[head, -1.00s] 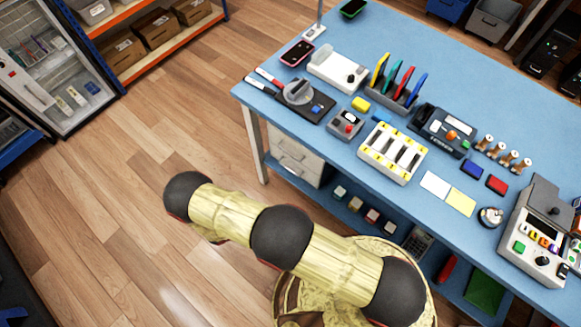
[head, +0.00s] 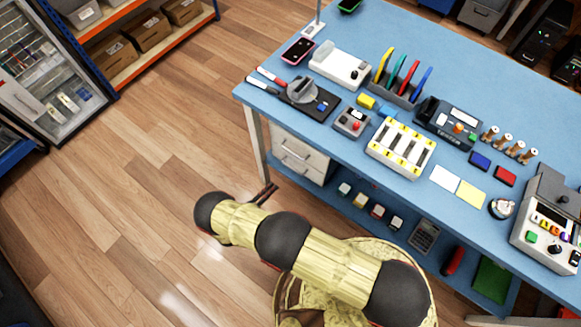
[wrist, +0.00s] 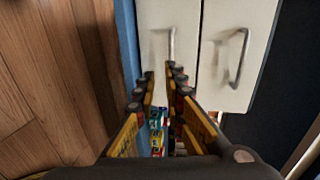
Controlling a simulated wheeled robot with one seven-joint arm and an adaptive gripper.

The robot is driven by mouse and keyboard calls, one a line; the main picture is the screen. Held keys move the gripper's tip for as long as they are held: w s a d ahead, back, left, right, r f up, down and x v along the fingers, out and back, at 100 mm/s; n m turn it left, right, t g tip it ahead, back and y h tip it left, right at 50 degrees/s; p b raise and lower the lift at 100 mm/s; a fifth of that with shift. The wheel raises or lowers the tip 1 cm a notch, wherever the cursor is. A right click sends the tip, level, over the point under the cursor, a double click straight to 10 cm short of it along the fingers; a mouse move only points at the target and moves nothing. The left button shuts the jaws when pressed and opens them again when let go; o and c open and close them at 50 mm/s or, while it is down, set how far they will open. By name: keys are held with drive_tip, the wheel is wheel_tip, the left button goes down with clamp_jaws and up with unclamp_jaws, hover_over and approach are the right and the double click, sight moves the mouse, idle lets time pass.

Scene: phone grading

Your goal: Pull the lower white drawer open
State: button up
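The white drawer unit stands under the blue table, with the lower drawer (head: 301,168) below the upper drawer (head: 300,147). Both look closed. In the wrist view the drawers lie side by side: the lower drawer (wrist: 187,70) appears on the left, next to a blue strip, and the upper drawer (wrist: 222,85) on the right. Each has a grey bar handle; the lower handle (wrist: 171,45) is just beyond my fingertips. My gripper (wrist: 160,72) is open, with a narrow empty gap between its fingers. In the head view my gripper (head: 270,190) is left of the drawers.
The tabletop (head: 350,130) is crowded with devices and tools. The wooden floor (head: 150,170) to the left is clear.

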sight(290, 167)
drive_tip(key=b+x, duration=0.1)
drive_tip(key=x, duration=0.3)
drive_tip(key=r+b+x, duration=0.1)
drive_tip(key=x, duration=0.4)
drive_tip(key=r+b+x, duration=0.1)
drive_tip(key=x, duration=0.4)
drive_tip(key=shift+w+d+r, duration=0.2)
drive_tip(key=shift+w, duration=0.1)
drive_tip(key=shift+s, duration=0.1)
clamp_jaws()
